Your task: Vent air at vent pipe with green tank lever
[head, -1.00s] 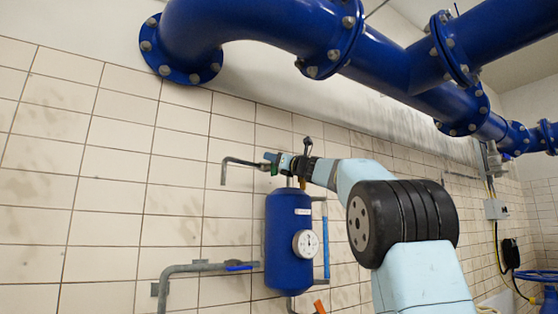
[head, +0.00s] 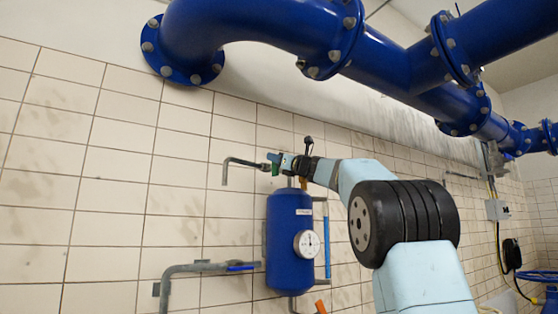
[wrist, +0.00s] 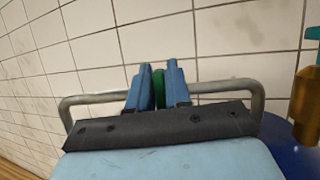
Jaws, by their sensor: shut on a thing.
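The blue tank (head: 290,235) with a round gauge (head: 307,243) hangs on the tiled wall. A thin grey vent pipe (head: 238,161) runs left from above it and bends down at its open end. My gripper (head: 279,162) is at the pipe above the tank. In the wrist view, my gripper's blue fingers (wrist: 159,88) are shut on the green lever (wrist: 158,88), which shows as a narrow strip between them. The grey pipe (wrist: 255,97) passes behind the fingers and shows on both sides. My gripper's dark body hides the lever's lower part.
A grey pipe with a blue lever (head: 241,268) is left of the tank, and a thin blue tube (head: 326,245) is right of it. Large blue flanged pipes (head: 270,25) run overhead. A brass and teal fitting (wrist: 305,100) is close at the wrist view's right edge.

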